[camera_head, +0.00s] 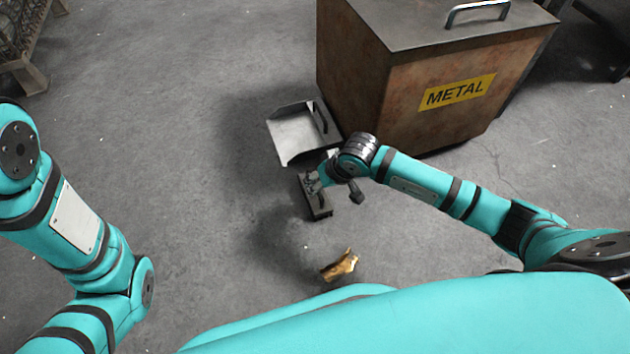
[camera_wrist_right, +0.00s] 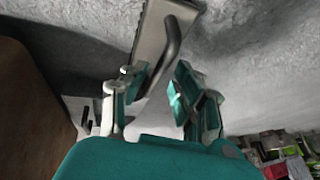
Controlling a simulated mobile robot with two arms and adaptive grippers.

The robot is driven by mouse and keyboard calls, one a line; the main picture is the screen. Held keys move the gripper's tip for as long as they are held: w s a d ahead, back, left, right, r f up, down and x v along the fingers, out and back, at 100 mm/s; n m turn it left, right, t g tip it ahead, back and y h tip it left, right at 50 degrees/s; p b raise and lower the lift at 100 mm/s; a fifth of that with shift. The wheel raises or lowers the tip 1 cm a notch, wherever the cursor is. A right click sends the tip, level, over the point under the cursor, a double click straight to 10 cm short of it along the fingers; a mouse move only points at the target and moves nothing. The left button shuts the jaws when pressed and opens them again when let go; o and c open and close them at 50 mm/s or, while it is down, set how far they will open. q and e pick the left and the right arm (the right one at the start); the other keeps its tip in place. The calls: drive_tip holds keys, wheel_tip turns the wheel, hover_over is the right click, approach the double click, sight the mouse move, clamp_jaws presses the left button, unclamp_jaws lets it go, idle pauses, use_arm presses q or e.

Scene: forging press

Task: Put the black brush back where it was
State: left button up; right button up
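The black brush (camera_head: 319,205) is a dark block near the middle of the head view, just below a metal dustpan. My right gripper (camera_head: 316,183) is over it and hides part of it. In the right wrist view the brush (camera_wrist_right: 150,35) lies across the top, with its dark bar handle running down between the fingers of my right gripper (camera_wrist_right: 158,92). The fingers are apart, with a visible gap between the handle and the right-hand finger. I cannot tell whether the brush rests flat on the floor. My left arm shows at the left; its gripper is out of view.
The grey dustpan (camera_head: 292,138) lies on the floor against a rusty bin marked METAL (camera_head: 400,90). A crumpled brass-coloured scrap (camera_head: 340,266) lies on the floor near my base. The floor left of the dustpan is clear. A rack (camera_head: 25,40) stands at the far left.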

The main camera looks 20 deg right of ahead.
drive_tip(key=p+v, duration=0.4)
drive_tip(key=v, duration=0.5)
